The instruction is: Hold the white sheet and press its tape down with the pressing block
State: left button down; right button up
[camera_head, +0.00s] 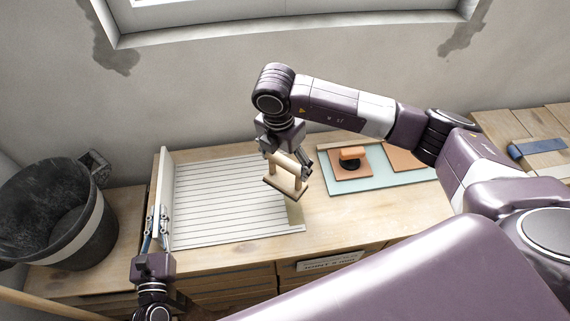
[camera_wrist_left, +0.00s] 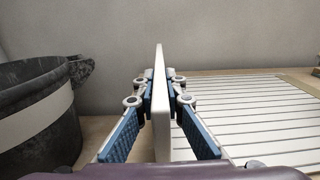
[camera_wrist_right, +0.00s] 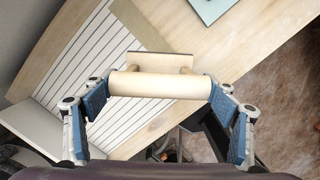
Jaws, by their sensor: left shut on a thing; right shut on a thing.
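The white sheet (camera_head: 225,205) with dark parallel lines lies on the wooden bench. A white panel stands upright along its left edge; my left gripper (camera_head: 160,226) is shut on this panel, which rises between its blue pads in the left wrist view (camera_wrist_left: 160,95). A tan tape strip (camera_head: 295,214) lies along the sheet's right edge, partly hidden by the block. My right gripper (camera_head: 291,163) is shut on the handle of the wooden pressing block (camera_head: 286,187). The block hangs tilted over the tape; it also shows in the right wrist view (camera_wrist_right: 160,85). Contact with the tape cannot be told.
A pale green board (camera_head: 350,181) with brown squares and an orange-topped tool (camera_head: 352,154) lies to the right. A wall with a window ledge is behind. Bare bench surrounds the sheet.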

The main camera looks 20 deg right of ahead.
dwell(0.3)
pick_arm(q)
jog(key=c, duration=1.9)
grip_release()
jog(key=shift+c, duration=0.2)
jog(key=v, duration=1.2)
